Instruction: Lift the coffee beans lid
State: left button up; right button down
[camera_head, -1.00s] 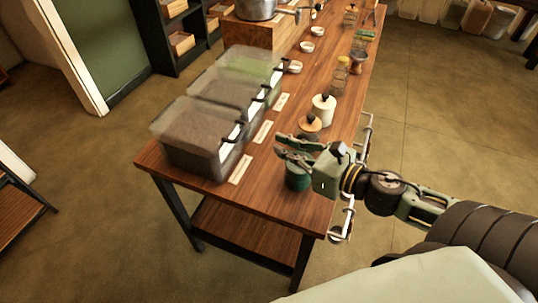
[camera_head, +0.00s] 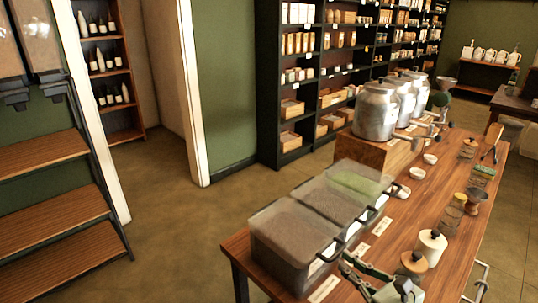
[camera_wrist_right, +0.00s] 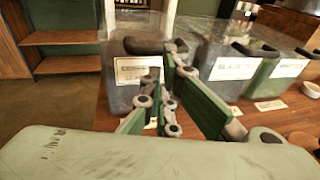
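In the head view the nearest clear bin (camera_head: 285,250) holds dark brown contents under a clear lid (camera_head: 293,222) with a black handle. Its label is too small to read. In the right wrist view this bin (camera_wrist_right: 118,92) is straight ahead, with its black handle (camera_wrist_right: 145,46) across the front. My right gripper (camera_head: 346,262) is low in the head view, in front of the bin's labelled side. In the wrist view its green-padded fingers (camera_wrist_right: 163,62) reach towards the handle with a gap between them. I cannot tell whether they touch it. My left gripper is out of view.
Two more lidded bins (camera_head: 330,200) (camera_head: 356,182) stand in a row behind the nearest one. A white jar (camera_head: 431,247) and a wooden-lidded jar (camera_head: 412,263) stand right on the wooden table (camera_head: 455,262). Metal canisters (camera_head: 375,112) stand further back.

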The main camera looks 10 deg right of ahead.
jog(key=w+a+r+p, duration=0.5)
jog(key=w+r+p, duration=0.1)
jog(key=r+p, duration=0.3)
jog(key=w+a+r+p, duration=0.5)
jog(key=w+r+p, duration=0.1)
jog(key=r+p, duration=0.25)
jog(key=w+a+r+p, duration=0.1)
jog(key=w+a, duration=0.5)
jog(key=w, duration=0.3)
jog(key=shift+a+r+p, duration=0.2)
jog(key=shift+r+p, duration=0.05)
jog(key=shift+p, duration=0.05)
jog(key=shift+s+d, duration=0.1)
jog(key=shift+s, duration=0.05)
jog(key=s+d+p, duration=0.2)
jog(key=s+d, duration=0.4)
jog(key=s, duration=0.1)
jog(key=shift+s, duration=0.4)
